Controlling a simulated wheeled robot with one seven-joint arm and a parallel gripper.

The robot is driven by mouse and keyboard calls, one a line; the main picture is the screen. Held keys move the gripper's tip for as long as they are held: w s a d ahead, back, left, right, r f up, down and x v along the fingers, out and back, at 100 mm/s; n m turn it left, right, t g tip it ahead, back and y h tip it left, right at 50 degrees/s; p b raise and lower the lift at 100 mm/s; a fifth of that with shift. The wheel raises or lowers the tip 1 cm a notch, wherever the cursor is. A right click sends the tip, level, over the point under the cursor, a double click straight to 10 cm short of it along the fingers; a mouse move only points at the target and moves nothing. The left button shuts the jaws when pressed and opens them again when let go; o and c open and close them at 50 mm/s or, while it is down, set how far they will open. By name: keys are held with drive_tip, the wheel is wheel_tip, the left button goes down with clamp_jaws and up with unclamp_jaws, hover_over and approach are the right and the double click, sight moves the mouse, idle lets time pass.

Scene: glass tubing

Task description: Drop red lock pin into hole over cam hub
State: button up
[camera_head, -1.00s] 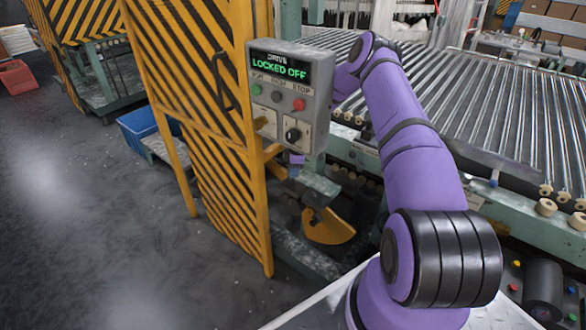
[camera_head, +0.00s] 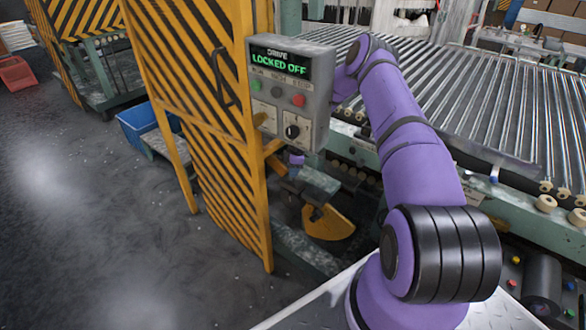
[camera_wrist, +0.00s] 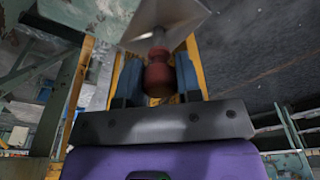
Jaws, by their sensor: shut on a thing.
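The red lock pin (camera_wrist: 158,77) shows in the wrist view between the two blue fingers of my gripper (camera_wrist: 159,66), which is shut on it. The pin's thin grey stem reaches a pale metal plate (camera_wrist: 184,15) at the top of that view. I cannot tell whether the stem is in a hole there. In the head view, an orange-yellow cam (camera_head: 330,223) sits low behind the striped guard, with its dark hub area (camera_head: 310,212) at its left. My gripper's fingers and the pin are hidden there behind the control box. A small purple part of mine shows just below the box.
The control box (camera_head: 290,80) reads "LOCKED OFF" and hangs beside the yellow-black striped guard (camera_head: 205,120), close to my arm. A roller conveyor (camera_head: 480,110) fills the right side. A blue bin (camera_head: 138,125) stands at the left. The floor in front of the guard is clear.

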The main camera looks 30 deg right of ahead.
drive_tip(key=shift+f, duration=1.7)
drive_tip(key=o, duration=1)
wheel_tip(320, 180, up, 11)
drive_tip(key=d, duration=0.1)
drive_tip(key=shift+s+d+f, duration=0.2)
drive_tip(key=shift+s+d, duration=0.05)
drive_tip(key=shift+s, duration=0.1)
drive_tip(key=shift+r, duration=0.1)
